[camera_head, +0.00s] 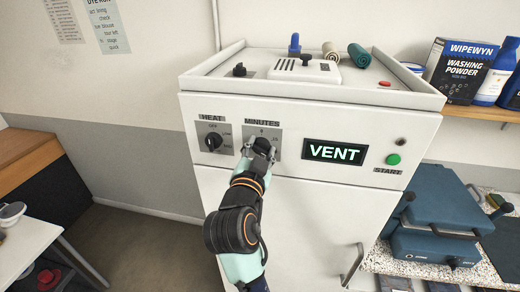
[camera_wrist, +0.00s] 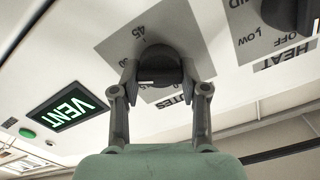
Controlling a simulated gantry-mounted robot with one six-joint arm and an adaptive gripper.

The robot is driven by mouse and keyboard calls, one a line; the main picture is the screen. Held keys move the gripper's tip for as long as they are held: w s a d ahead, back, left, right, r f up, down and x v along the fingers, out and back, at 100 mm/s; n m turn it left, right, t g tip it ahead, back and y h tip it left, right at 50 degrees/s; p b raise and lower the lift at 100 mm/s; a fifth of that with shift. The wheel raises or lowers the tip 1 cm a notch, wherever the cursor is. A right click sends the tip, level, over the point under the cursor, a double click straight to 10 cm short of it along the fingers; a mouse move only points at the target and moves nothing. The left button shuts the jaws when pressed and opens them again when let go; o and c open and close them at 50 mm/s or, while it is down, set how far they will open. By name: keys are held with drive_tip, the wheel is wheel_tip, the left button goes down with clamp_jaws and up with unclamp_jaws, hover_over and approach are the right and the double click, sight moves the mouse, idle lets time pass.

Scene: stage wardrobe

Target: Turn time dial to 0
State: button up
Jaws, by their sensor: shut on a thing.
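The time dial, labelled MINUTES, is a black knob (camera_wrist: 158,66) on a grey scale plate (camera_wrist: 192,28) on the white cabinet front. My gripper (camera_head: 261,148) reaches it from below, and in the wrist view my gripper (camera_wrist: 160,85) has one finger on each side of the knob, shut on it. A short white mark shows on the knob's edge in the wrist view. The numbers 45 and 30 show on the plate there; the 0 is not clearly readable. In the head view my fingers hide most of the knob.
The HEAT dial (camera_head: 213,141) sits just left of the time dial. A lit VENT display (camera_head: 335,152) and a green START button (camera_head: 393,159) are to the right. Washing powder (camera_head: 462,70) stands on a shelf at right. A blue machine (camera_head: 436,215) is below it.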

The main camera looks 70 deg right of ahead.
drive_tip(key=n+p, duration=0.1)
drive_tip(key=n, duration=0.2)
drive_tip(key=n+p, duration=0.2)
drive_tip(key=n, duration=0.1)
drive_tip(key=shift+w+r, duration=0.1)
drive_tip(key=shift+r, duration=0.1)
drive_tip(key=n+p, duration=0.3)
drive_tip(key=n, duration=0.2)
drive_tip(key=shift+w+p, duration=0.1)
drive_tip(key=shift+p, duration=0.2)
drive_tip(key=n+p, duration=0.5)
drive_tip(key=n, duration=0.1)
drive_tip(key=shift+a+n, duration=0.1)
drive_tip(key=shift+n, duration=0.3)
drive_tip(key=n+p, duration=0.3)
drive_tip(key=n, duration=0.1)
drive_tip(key=shift+w+f, duration=0.1)
drive_tip(key=shift+f, duration=0.05)
drive_tip(key=shift+f+n+p, duration=0.1)
drive_tip(key=shift+n+p, duration=0.4)
drive_tip(key=shift+n, duration=0.3)
drive_tip(key=shift+f, duration=0.1)
drive_tip(key=o, duration=1.1)
drive_tip(key=shift+o, duration=0.2)
